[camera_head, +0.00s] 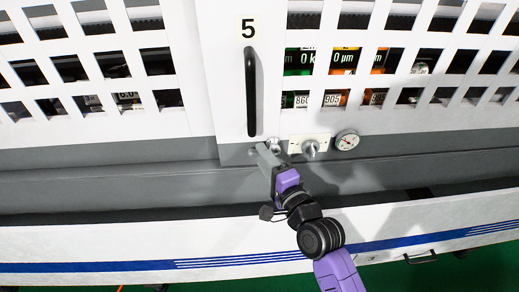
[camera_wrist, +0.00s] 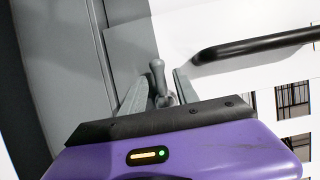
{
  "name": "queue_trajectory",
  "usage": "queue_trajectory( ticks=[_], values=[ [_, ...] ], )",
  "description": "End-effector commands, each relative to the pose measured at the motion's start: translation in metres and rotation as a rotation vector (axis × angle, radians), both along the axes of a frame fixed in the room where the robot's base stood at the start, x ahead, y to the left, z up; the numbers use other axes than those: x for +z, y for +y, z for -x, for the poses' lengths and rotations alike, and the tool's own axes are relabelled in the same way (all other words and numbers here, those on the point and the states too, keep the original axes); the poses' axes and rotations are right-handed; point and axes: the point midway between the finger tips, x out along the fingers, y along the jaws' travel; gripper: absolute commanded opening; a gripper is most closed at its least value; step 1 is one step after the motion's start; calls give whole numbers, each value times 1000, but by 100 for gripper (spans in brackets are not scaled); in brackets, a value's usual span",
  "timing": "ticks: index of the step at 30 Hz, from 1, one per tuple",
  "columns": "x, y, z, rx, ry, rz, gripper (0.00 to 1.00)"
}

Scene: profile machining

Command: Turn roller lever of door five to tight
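Door five (camera_head: 222,80) is a white panel with a "5" label (camera_head: 248,28) and a black vertical handle (camera_head: 250,92). A small grey lever with a rounded end (camera_wrist: 158,72) shows in the wrist view between the fingers of my gripper (camera_wrist: 164,80). The fingers are apart, one on each side of the lever, with a gap visible around it. In the head view my gripper (camera_head: 263,151) is just below the handle's lower end, mostly covering the lever's place. The lever's base is partly hidden.
A metal knob on a light plate (camera_head: 310,147) and a round dial gauge (camera_head: 347,140) sit just right of my gripper. Slotted white covers (camera_head: 100,55) flank the door. A grey ledge (camera_head: 110,185) and a white panel with a blue stripe lie below.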

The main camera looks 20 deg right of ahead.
Motion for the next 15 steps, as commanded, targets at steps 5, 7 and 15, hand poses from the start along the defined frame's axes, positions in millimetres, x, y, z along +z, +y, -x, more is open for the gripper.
queue_trajectory(
  ticks=[5, 7, 15],
  values=[
    [0, 1, -20, 0, 0, 1, 36],
    [0, 1, -23, -1, 0, 1, 36],
    [0, 2, -25, -1, 0, 2, 36]
  ],
)
